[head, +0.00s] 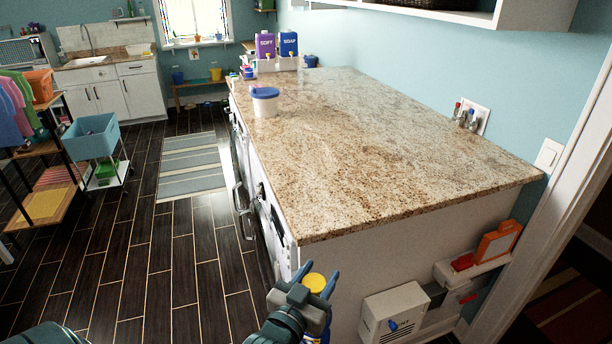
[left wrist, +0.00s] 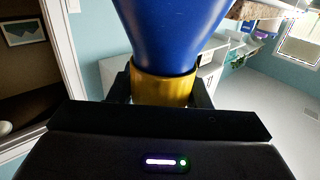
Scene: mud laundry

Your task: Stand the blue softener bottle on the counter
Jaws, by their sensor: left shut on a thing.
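The softener bottle has a yellow cap (head: 315,283) and a blue body (left wrist: 173,35). My left gripper (head: 317,280) is shut on the bottle at its yellow cap, which also shows between the fingers in the left wrist view (left wrist: 163,88). In the head view the gripper and arm hide most of the bottle. The gripper is just in front of the near left corner of the granite counter (head: 380,150), apparently below its top. My right gripper is not in view.
A white tub with a blue lid (head: 265,102) stands at the counter's far left. Purple and blue dispensers (head: 277,46) stand at its far end. The near and middle countertop is clear. A white box (head: 395,312) and an orange item (head: 498,240) are on the counter's end panel.

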